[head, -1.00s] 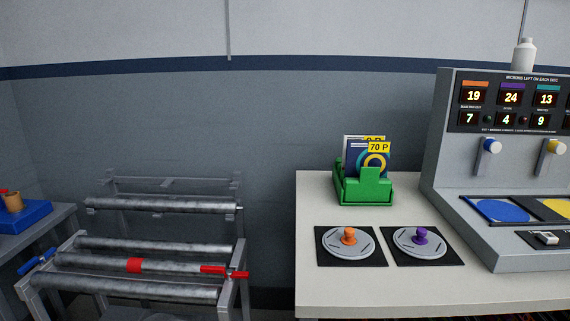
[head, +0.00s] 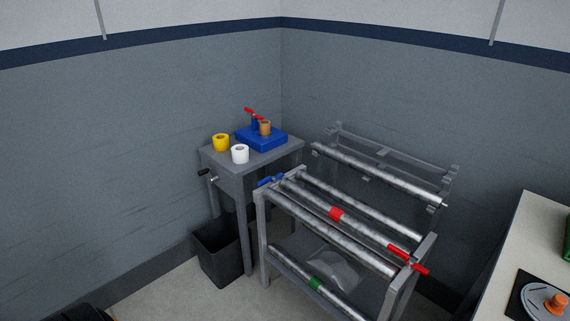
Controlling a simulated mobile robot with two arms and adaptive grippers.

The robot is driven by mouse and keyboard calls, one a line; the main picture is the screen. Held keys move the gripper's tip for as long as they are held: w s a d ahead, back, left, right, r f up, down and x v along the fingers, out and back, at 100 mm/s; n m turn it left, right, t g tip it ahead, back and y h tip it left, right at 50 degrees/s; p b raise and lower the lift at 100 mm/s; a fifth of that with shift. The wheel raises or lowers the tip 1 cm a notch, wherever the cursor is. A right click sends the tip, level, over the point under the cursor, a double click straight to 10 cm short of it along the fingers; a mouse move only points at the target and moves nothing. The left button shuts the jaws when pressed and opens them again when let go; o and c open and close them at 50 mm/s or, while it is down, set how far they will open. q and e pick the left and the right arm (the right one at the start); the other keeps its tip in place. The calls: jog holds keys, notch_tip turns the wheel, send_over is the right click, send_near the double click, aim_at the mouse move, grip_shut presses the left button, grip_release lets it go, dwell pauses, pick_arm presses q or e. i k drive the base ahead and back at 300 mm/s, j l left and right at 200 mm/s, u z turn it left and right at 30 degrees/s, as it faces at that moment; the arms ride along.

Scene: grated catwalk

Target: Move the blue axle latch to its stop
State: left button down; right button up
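The blue axle latch (head: 270,180) is a small blue handle at the left end of the grey roller rack (head: 262,236), on its upper rail. A red latch (head: 408,260) of similar form sits at the rack's right end. Metal rollers lie across the rack; one carries a red band (head: 336,214) and a lower one a green band (head: 315,283). Neither gripper shows in the head view. How the latch sits against its stop is too small to tell.
A grey side table (head: 215,157) left of the rack holds yellow (head: 221,142) and white (head: 240,154) rolls and a blue base (head: 274,143). A dark bin (head: 222,252) stands below on the floor. A pale worktable (head: 535,225) is at the right.

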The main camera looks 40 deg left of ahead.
aim_at(273, 179)
jog(key=u, duration=1.3)
jog(key=i+j+z, duration=0.15)
jog(key=i, duration=0.15)
jog(key=i+j+z, duration=0.15)
jog(key=i, duration=0.15)
